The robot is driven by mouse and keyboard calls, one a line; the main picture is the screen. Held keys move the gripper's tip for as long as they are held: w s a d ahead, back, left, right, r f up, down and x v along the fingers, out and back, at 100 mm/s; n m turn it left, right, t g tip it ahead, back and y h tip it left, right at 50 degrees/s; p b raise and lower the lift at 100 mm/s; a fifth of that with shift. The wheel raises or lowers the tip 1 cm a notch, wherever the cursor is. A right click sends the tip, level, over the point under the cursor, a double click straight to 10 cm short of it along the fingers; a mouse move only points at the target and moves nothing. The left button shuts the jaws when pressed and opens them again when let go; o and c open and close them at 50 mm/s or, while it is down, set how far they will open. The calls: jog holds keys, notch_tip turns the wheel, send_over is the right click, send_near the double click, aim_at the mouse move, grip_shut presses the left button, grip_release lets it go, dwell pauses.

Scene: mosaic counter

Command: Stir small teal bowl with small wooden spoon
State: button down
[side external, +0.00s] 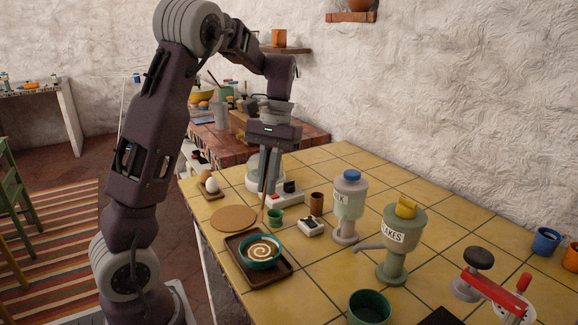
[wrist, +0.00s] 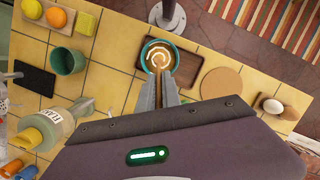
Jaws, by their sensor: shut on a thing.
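The small teal bowl (side external: 261,265) holds something brown with a cream spiral. It stands on a dark wooden tray (side external: 257,283); in the wrist view the bowl (wrist: 144,49) lies just beyond my fingertips. My gripper (side external: 267,191) points down, shut on the small wooden spoon (side external: 262,214), a thin brown stick below the fingers. In the side view the spoon's lower end appears above the bowl's back rim; I cannot tell whether it is in the bowl. In the wrist view my gripper (wrist: 168,88) hides most of the spoon.
A round cork mat (side external: 234,218), a small green cup (side external: 275,217) and an egg holder (side external: 212,193) are near the tray. The milk dispenser (side external: 349,205) and flakes dispenser (side external: 402,235) stand to the right. A green cup (side external: 369,307) is at the front.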

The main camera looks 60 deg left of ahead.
jog(key=shift+s+d+f, duration=0.1)
jog(key=shift+s+f, duration=0.05)
jog(key=shift+s, duration=0.05)
jog(key=f, duration=0.7)
jog(key=shift+w+a+f, duration=0.2)
jog(key=shift+w+f, duration=0.1)
jog(key=shift+f, duration=0.05)
jog(key=shift+x, duration=0.9)
jog(key=shift+s, duration=0.1)
